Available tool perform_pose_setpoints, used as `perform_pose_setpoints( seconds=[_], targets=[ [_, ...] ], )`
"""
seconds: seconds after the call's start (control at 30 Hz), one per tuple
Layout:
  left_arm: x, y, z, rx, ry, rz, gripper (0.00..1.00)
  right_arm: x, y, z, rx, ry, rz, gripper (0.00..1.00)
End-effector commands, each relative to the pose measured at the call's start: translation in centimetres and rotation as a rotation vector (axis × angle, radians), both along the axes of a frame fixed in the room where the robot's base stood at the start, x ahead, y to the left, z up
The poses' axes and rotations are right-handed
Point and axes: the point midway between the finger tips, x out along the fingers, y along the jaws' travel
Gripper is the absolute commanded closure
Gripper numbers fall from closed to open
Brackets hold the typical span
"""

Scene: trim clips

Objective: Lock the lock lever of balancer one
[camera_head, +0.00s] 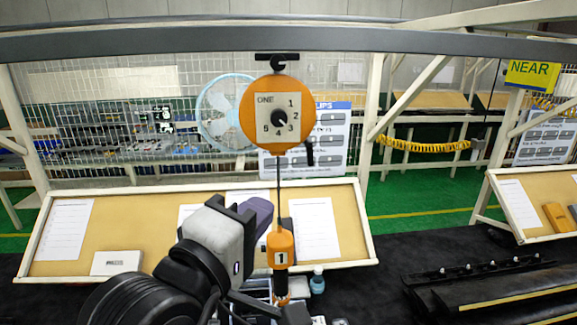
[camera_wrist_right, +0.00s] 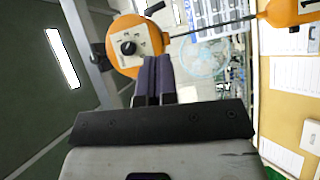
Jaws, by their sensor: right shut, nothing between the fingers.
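Balancer one is an orange disc (camera_head: 248,122) with a plate marked ONE, digits and a black knob, hung from the overhead beam. Its black lock lever (camera_head: 310,152) hangs down at the disc's lower right. In the right wrist view the balancer (camera_wrist_right: 122,62) is at upper left, with the lever (camera_wrist_right: 154,8) sticking out at the top. My right gripper (camera_head: 262,208), with purple fingers, is below the disc in the head view and left of the cable. Its fingers (camera_wrist_right: 152,62) are shut and empty; contact with the balancer cannot be told. My left gripper is not in view.
A cable runs from the balancer down to an orange tool marked 1 (camera_head: 281,248). Behind are a tilted board (camera_head: 150,215) with papers, a blue-and-white clips sign (camera_head: 330,135) and a fan (camera_head: 222,110). Black rails (camera_head: 490,285) lie at right. The beam (camera_head: 150,43) crosses above.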

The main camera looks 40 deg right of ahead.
Motion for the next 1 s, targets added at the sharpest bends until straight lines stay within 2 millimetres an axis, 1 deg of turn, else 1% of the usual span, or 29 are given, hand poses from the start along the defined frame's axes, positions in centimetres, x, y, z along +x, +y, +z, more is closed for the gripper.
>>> perform_pose_setpoints(
  seconds=[0.1, 0.3, 0.77, 0.87, 1.0],
  targets=[
    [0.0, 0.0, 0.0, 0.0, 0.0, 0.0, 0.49, 0.0, 0.0, 0.0, -0.05, 0.105, -0.008, 1.0],
    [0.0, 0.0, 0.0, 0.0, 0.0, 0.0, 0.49, 0.0, 0.0, 0.1, -0.094, 0.206, -0.013, 1.0],
    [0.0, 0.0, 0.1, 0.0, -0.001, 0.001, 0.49, 0.0, -0.1, 0.1, -0.103, 0.228, -0.013, 1.0],
    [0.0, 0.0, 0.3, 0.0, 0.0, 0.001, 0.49, 0.2, -0.4, 0.2, -0.104, 0.227, -0.013, 1.0],
    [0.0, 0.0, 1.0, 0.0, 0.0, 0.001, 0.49, 0.8, -1.9, 0.4, -0.101, 0.227, -0.015, 1.0]
  ],
)
